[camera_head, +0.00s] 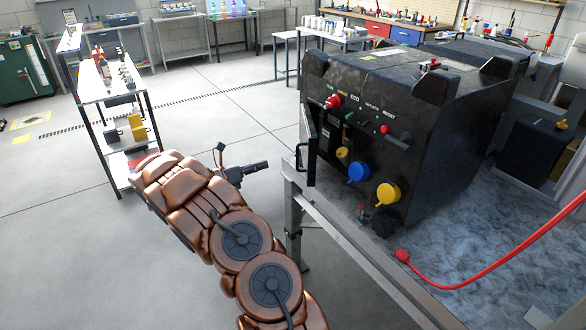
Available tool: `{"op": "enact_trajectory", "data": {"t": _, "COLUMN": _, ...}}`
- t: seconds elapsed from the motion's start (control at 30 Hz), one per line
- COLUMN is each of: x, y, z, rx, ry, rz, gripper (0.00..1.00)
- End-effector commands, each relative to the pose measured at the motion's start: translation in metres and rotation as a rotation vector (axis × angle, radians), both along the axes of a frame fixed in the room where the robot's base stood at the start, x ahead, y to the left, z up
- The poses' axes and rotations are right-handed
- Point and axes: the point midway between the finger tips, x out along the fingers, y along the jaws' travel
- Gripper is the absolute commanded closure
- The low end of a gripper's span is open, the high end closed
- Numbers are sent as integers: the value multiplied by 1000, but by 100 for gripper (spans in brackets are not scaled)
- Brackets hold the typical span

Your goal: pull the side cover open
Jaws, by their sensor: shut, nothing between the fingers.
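The black machine (419,130) stands on the right, its front face carrying switches, a blue cap (358,173) and yellow caps. The side cover (309,135) is a narrow dark panel with a pale edge at the left end of that face. It appears to stand out at an angle from the face, with dark openings beside it. Its black handle (300,157) is on its left side. My gripper (265,165) is shut and empty, pointing right. It is left of the handle in the picture, with a visible gap between them.
A metal frame rail (345,235) runs below the cover towards the front right. A red hose (478,285) lies at the right. A white shelf table (105,80) with bottles stands at the left. The floor between shelf and machine is clear.

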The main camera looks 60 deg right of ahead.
Motion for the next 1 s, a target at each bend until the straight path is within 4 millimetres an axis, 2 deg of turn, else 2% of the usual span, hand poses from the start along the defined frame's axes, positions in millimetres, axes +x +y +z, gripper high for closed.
{"op": "enact_trajectory", "data": {"t": 0.17, "x": -11, "y": 15, "z": -10, "rx": 153, "ry": 377, "rz": 112, "gripper": 100}}
{"op": "enact_trajectory", "data": {"t": 0.3, "x": -30, "y": 19, "z": -13, "rx": 247, "ry": 660, "rz": 160, "gripper": 100}}
{"op": "enact_trajectory", "data": {"t": 0.5, "x": -56, "y": 18, "z": -9, "rx": 328, "ry": 932, "rz": 174, "gripper": 100}}
{"op": "enact_trajectory", "data": {"t": 0.77, "x": -68, "y": 12, "z": -6, "rx": 355, "ry": 1016, "rz": 168, "gripper": 100}}
{"op": "enact_trajectory", "data": {"t": 1.0, "x": -74, "y": -11, "z": -6, "rx": 356, "ry": 1012, "rz": 170, "gripper": 100}}
